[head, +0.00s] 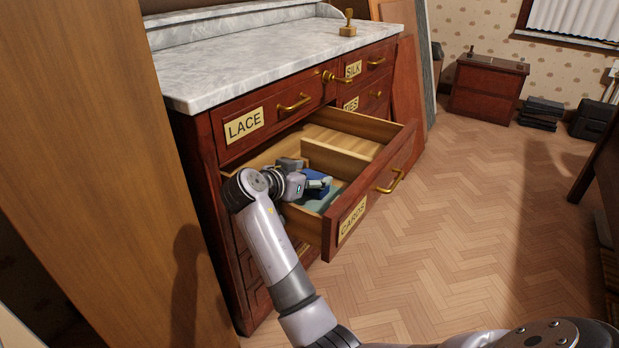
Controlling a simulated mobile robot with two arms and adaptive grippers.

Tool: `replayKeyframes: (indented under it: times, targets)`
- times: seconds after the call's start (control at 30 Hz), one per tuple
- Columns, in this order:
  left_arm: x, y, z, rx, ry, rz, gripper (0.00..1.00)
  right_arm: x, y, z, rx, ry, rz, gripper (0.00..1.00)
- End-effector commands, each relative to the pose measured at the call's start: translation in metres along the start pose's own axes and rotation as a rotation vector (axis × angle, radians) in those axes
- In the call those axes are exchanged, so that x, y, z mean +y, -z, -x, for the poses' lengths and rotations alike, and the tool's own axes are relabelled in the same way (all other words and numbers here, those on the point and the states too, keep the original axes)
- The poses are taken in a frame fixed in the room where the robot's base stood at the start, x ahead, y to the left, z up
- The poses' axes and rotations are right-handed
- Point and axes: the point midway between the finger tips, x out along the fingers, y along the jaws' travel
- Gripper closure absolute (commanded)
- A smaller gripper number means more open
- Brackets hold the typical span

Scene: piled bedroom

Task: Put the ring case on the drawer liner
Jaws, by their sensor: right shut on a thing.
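An open drawer marked CARDS (335,228) juts out of a red-brown dresser. My right gripper (321,184) reaches down into its near compartment and is shut on a small blue thing, which looks like the ring case (314,174). The pale blue-green drawer liner (313,202) shows on the compartment floor below the gripper. My gripper and wrist hide part of the case and the liner. I cannot tell whether the case touches the liner. My left gripper is not in view.
A wooden divider (335,160) splits the drawer; its far compartment looks empty. The marble top (260,60) carries a brass stamp-like object (348,25). A tall wooden panel (80,130) stands close at left. The parquet floor (470,210) at right is clear.

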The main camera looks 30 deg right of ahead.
Motion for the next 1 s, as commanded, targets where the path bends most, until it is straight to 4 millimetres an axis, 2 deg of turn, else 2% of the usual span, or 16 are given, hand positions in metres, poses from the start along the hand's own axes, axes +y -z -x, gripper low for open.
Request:
replayKeyframes:
  times: [0.27,0.3,0.57,1.0]
  targets:
    - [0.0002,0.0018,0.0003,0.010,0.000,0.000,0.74,-0.0001,-0.0012,-0.0005,0.000,0.000,0.000,0.67]
    - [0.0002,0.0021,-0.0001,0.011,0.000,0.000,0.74,-0.0001,-0.0009,-0.0003,0.000,0.000,0.001,0.36]
    - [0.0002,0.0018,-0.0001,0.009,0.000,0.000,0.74,-0.0001,-0.0008,-0.0002,0.000,0.000,0.001,0.18]
    - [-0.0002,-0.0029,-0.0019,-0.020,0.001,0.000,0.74,0.0002,0.0029,-0.0001,0.000,0.001,0.000,0.18]
